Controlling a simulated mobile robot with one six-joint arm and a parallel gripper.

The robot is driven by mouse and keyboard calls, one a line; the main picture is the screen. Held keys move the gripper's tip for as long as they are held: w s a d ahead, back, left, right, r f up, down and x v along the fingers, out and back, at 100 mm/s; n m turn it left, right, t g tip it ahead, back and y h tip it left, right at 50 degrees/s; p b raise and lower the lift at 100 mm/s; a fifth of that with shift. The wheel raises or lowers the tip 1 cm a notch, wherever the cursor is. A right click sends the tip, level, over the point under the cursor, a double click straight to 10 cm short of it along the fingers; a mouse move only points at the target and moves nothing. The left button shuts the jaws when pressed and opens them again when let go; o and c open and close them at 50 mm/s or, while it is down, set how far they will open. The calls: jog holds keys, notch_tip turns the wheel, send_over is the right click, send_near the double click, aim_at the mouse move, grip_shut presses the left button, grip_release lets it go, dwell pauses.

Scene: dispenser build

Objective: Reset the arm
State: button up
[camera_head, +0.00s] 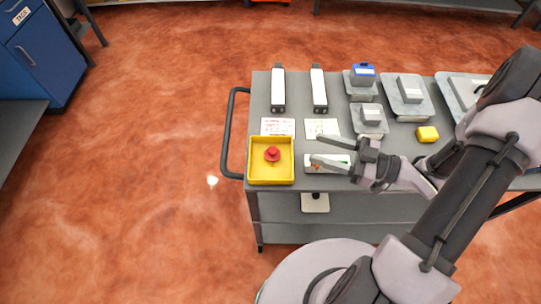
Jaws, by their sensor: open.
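My gripper (325,151) is open, with its two fingers apart and pointing left over the front part of the grey cart (262,85). My arm reaches in from the lower right and hides part of the cart's right side. Below the fingers lies a small white item (341,159) with markings, partly covered by the lower finger. Nothing shows between the fingers. Left of the fingers is a yellow tray (249,172) with a red knob-like part (272,154) in it.
Two white-topped bars (278,87) and (319,88) stand at the back left, with printed cards (278,127) and (322,129) before them. A blue part (363,73), grey plates (407,108) and a yellow block (427,134) are to the right. Open floor lies left.

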jog(key=v, duration=0.4)
jog(key=shift+s+d+p, duration=0.15)
jog(key=shift+d+p, duration=0.1)
jog(key=shift+p, duration=0.05)
